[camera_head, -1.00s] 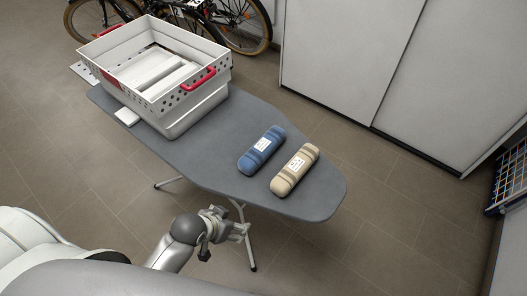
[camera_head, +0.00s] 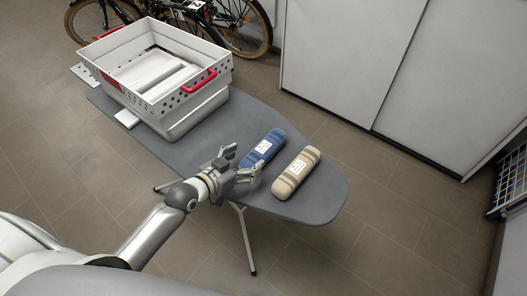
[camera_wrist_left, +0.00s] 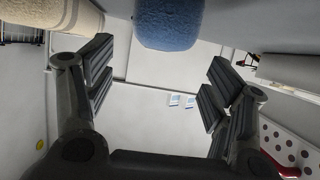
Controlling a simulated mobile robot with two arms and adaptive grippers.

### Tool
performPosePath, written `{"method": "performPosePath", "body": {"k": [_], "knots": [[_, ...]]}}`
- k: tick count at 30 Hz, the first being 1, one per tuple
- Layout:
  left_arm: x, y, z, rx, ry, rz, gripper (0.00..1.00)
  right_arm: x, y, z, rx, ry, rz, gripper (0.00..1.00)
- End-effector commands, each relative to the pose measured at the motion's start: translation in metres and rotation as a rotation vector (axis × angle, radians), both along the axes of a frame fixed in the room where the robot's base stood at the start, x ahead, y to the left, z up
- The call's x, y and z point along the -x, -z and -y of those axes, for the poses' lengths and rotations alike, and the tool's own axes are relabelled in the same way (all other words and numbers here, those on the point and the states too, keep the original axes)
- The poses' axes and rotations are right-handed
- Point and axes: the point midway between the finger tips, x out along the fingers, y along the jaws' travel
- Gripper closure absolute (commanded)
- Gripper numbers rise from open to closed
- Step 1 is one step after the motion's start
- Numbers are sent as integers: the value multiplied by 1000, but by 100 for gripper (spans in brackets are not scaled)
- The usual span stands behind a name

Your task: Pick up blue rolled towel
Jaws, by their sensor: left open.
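The blue rolled towel (camera_head: 266,145) lies on the grey ironing board (camera_head: 315,205), with a white label on its top. My left gripper (camera_head: 246,163) is at the near end of the blue towel, open and empty. In the left wrist view the blue towel's end (camera_wrist_left: 169,22) shows at the top centre, beyond and between the two open fingers of my left gripper (camera_wrist_left: 158,85). The gripper hides part of the towel's near end in the head view. My right gripper is not in view.
A beige rolled towel (camera_head: 297,172) lies just right of the blue one. A white laundry basket (camera_head: 190,105) with red handles stands at the board's left end. Bicycles (camera_head: 240,22) and white cabinets (camera_head: 440,75) stand behind. The board's right tip is clear.

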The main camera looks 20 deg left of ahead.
Motion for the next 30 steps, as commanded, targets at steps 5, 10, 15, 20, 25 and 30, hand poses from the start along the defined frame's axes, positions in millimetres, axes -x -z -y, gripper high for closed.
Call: {"method": "performPosePath", "body": {"k": [5,10,15,20,25,30], "knots": [[-23,9,8,1,0,0,24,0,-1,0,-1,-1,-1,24],[-32,13,12,-1,0,-1,24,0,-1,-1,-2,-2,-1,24],[-47,20,19,1,0,-1,24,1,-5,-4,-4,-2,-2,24],[-65,29,25,-2,-1,-1,24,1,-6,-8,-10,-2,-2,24],[-73,34,29,-1,1,-2,24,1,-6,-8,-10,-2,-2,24],[-73,35,29,-1,1,-2,24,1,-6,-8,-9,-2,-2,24]]}}
